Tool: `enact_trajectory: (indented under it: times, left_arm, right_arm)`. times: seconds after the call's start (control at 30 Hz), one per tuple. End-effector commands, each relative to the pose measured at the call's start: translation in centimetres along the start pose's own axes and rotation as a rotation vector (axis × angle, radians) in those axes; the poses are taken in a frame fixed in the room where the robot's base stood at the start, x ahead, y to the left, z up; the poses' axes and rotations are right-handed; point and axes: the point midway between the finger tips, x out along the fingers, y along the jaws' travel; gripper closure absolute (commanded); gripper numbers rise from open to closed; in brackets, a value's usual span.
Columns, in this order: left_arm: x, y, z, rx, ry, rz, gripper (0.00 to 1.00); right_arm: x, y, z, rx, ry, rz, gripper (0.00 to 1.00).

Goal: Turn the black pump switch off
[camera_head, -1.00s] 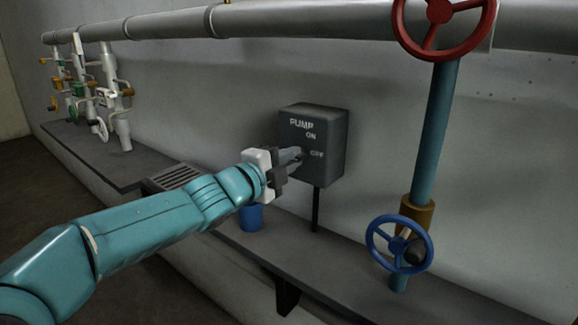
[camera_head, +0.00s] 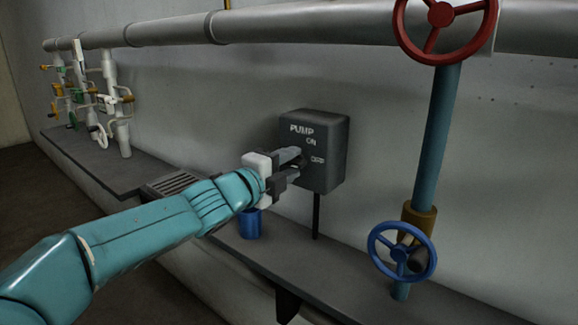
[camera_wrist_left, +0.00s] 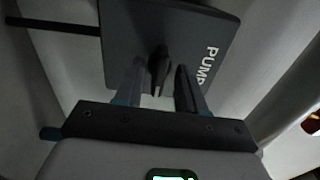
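The dark grey pump box (camera_head: 325,178) hangs on the wall in the head view, lettered PUMP, ON and OFF. It fills the upper middle of the left wrist view (camera_wrist_left: 118,45). The black switch lever (camera_wrist_left: 159,68) sticks out of the box between my left gripper's fingers, with a gap showing on each side. My left gripper (camera_head: 296,163) is open at the front of the box, by the lettering. Its two fingers also show in the wrist view (camera_wrist_left: 158,88). In the head view the fingers mostly hide the lever. My right gripper is not in view.
A blue cup-like container (camera_head: 250,224) stands on the grey ledge (camera_head: 345,265) below the box. A red handwheel (camera_head: 441,14) and a blue handwheel (camera_head: 401,250) sit on a pipe at right. Several small valves stand at far left.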

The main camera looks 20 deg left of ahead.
Motion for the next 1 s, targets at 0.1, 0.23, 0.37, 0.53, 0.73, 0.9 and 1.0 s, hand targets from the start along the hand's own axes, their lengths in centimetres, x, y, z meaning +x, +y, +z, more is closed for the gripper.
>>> enact_trajectory:
  times: [0.1,0.23,0.37,0.53,0.73,0.9,1.0]
  left_arm:
    - [0.0,0.1,-0.1,-0.001,0.002,0.001,0.61]
    - [-0.1,0.1,-0.1,-0.002,0.002,0.002,0.61]
    - [-1.6,0.1,0.0,-0.002,0.001,0.002,0.61]
    - [-5.7,0.0,0.0,-0.001,0.000,0.000,0.61]
    - [-11.1,-0.1,0.0,-0.001,-0.002,0.000,0.61]
    - [-14.4,-0.1,0.0,0.000,-0.003,0.001,0.61]
    - [-15.6,-0.1,0.0,-0.001,-0.001,0.001,0.61]
  right_arm:
    - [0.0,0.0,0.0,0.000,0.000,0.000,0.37]
    - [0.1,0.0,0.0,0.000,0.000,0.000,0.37]
    - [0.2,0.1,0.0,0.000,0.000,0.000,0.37]
    - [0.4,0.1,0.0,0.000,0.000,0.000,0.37]
    - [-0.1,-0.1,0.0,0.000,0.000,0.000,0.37]
    - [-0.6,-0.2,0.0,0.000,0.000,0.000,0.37]
    - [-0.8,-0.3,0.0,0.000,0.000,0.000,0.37]
